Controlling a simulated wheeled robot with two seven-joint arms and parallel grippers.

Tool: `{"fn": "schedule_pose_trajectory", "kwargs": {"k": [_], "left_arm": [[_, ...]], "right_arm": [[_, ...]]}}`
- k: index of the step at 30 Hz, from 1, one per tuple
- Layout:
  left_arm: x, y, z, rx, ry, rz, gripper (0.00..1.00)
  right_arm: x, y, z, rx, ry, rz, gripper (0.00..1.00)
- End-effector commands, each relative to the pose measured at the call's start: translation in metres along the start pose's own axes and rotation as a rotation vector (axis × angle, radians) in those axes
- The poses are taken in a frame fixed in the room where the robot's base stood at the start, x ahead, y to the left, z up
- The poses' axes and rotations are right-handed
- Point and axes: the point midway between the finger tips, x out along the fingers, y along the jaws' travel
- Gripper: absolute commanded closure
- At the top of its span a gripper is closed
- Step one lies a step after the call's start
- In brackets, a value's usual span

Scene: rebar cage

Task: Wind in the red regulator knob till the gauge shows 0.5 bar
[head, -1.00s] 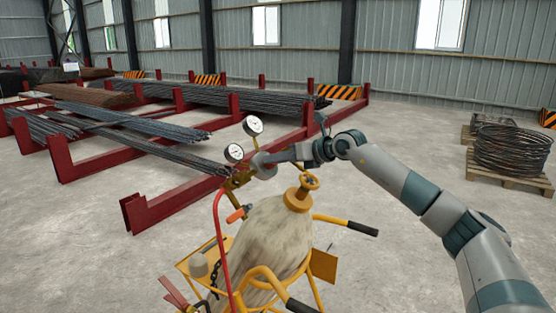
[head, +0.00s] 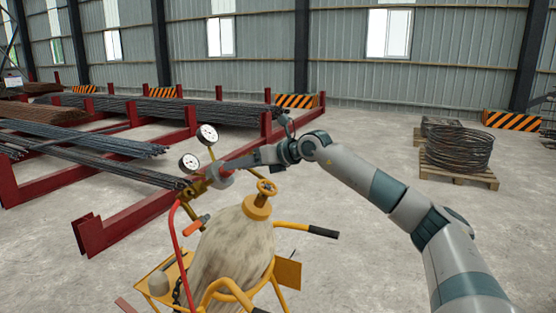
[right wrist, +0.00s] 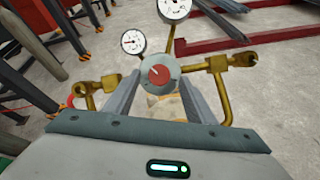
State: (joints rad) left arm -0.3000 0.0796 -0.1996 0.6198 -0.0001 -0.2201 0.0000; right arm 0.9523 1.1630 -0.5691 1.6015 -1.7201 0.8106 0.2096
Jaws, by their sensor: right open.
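The red regulator knob (right wrist: 159,75) faces me in the right wrist view, set in a round grey body. My right gripper (right wrist: 161,98) is open, one finger on each side of the knob; I cannot tell whether they touch it. In the head view my right gripper (head: 238,164) reaches the regulator from the right and hides most of the knob. Two white dial gauges stand on the brass fitting, a lower one (head: 189,162) and an upper one (head: 207,134). Their readings are too small to tell. My left gripper is in neither view.
The regulator sits above a pale gas cylinder (head: 236,240) with a brass valve handwheel (head: 266,187), on a yellow trolley (head: 288,272) with black grips. A red hose (head: 172,235) hangs at its left. Red racks of rebar (head: 105,233) stand behind.

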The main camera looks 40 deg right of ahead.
Motion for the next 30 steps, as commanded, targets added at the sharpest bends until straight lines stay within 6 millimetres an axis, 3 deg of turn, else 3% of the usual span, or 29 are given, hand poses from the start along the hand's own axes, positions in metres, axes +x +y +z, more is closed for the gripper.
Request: {"fn": "schedule_pose_trajectory", "kwargs": {"k": [18, 24, 30], "left_arm": [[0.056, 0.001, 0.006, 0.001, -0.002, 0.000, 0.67], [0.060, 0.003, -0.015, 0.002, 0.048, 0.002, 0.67], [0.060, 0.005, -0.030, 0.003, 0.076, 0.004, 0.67]], "right_arm": [[-0.118, -0.002, -0.003, -0.001, -0.001, -0.003, 0.50], [-0.138, -0.002, -0.002, 0.002, 0.000, -0.001, 0.50], [-0.144, -0.001, 0.000, 0.001, 0.000, -0.001, 0.50]]}}
